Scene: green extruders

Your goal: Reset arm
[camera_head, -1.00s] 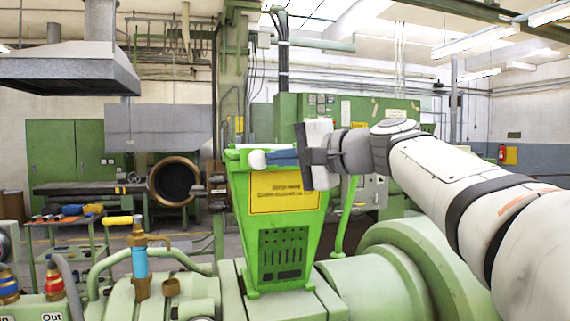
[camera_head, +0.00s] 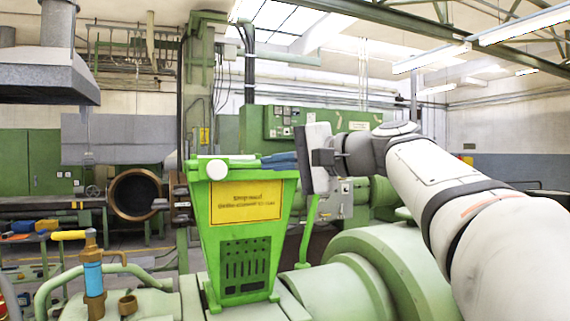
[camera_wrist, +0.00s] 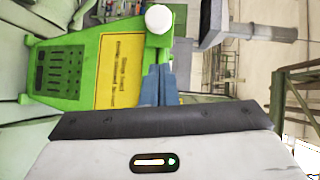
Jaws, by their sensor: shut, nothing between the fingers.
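My gripper (camera_head: 266,161) has blue fingers and shows in the head view at the top rim of the green hopper (camera_head: 238,226). The fingers are closed together and empty, pointing left. In the wrist view the closed blue fingers (camera_wrist: 157,72) point toward the hopper's white round knob (camera_wrist: 159,19), which also shows in the head view (camera_head: 217,169). The hopper has a yellow label (camera_head: 246,200) and a slotted dark panel. I cannot tell whether the fingers touch the rim. My arm reaches in from the right.
A brass valve with a blue body (camera_head: 93,277) and yellow handle stands at the lower left. A green electrical cabinet (camera_head: 280,124) is behind the hopper. A grey hood (camera_head: 45,75) hangs at the upper left. A tool table (camera_head: 30,240) stands at far left.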

